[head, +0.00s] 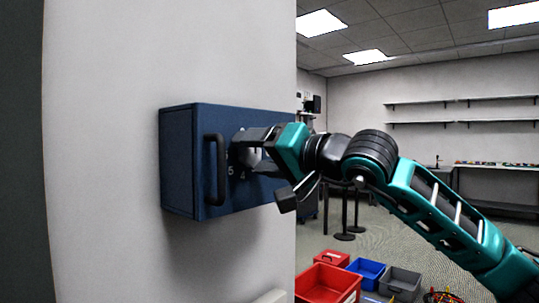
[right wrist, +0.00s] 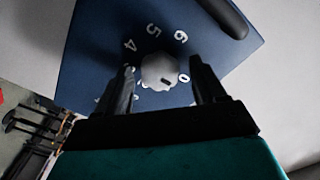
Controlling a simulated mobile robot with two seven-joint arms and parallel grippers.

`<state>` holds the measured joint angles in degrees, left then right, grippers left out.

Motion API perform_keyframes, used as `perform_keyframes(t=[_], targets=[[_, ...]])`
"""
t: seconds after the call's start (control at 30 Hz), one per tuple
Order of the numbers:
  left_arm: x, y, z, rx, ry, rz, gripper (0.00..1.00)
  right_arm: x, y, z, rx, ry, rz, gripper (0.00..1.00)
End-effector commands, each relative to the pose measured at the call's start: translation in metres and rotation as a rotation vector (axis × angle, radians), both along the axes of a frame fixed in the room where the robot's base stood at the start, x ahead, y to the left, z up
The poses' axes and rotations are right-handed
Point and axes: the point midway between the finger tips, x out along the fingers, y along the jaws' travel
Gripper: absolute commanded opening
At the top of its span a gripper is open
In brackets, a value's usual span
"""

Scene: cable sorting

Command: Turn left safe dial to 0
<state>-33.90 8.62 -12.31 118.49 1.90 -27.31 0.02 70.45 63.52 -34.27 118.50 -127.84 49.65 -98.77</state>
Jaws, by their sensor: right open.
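A dark blue safe (head: 182,160) is fixed to the pale wall, with a black vertical handle (head: 215,170) on its front. Its round grey dial (right wrist: 160,72) has white numerals around it; 0, 6, 5 and 4 are readable in the right wrist view, others are partly hidden by a finger. A small dark mark sits on the dial face, toward the 0 side. My right gripper (right wrist: 162,66) is open, one finger on either side of the dial. It also shows at the safe front in the head view (head: 250,152). Contact with the dial cannot be told.
The safe's handle (right wrist: 222,15) lies beyond the dial, near the right finger. Red (head: 328,282), blue (head: 367,270) and grey bins (head: 400,280) stand low at the right. Wall shelves (head: 460,100) hang far back. Bare wall surrounds the safe on the left.

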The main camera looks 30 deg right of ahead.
Motion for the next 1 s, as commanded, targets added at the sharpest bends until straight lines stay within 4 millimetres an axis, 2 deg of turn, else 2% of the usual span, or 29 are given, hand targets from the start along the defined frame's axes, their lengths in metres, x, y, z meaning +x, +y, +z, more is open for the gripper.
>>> perform_keyframes(t=[0.17, 0.5, 0.7, 1.0], targets=[[0.0, 0.0, -0.003, 0.0, 0.0, 0.0, 0.58, -0.016, -0.007, -0.001, -0.002, -0.001, -0.003, 0.7], [-0.001, 0.0, -0.015, 0.0, 0.001, 0.0, 0.58, -0.07, -0.026, -0.003, -0.005, 0.0, -0.006, 0.7], [-0.001, 0.0, -0.025, -0.001, 0.003, 0.0, 0.58, -0.096, -0.034, -0.003, -0.004, 0.0, -0.004, 0.7], [-0.001, -0.002, -0.032, -0.002, 0.012, -0.006, 0.58, -0.118, -0.041, -0.001, -0.001, 0.0, -0.001, 0.7]])
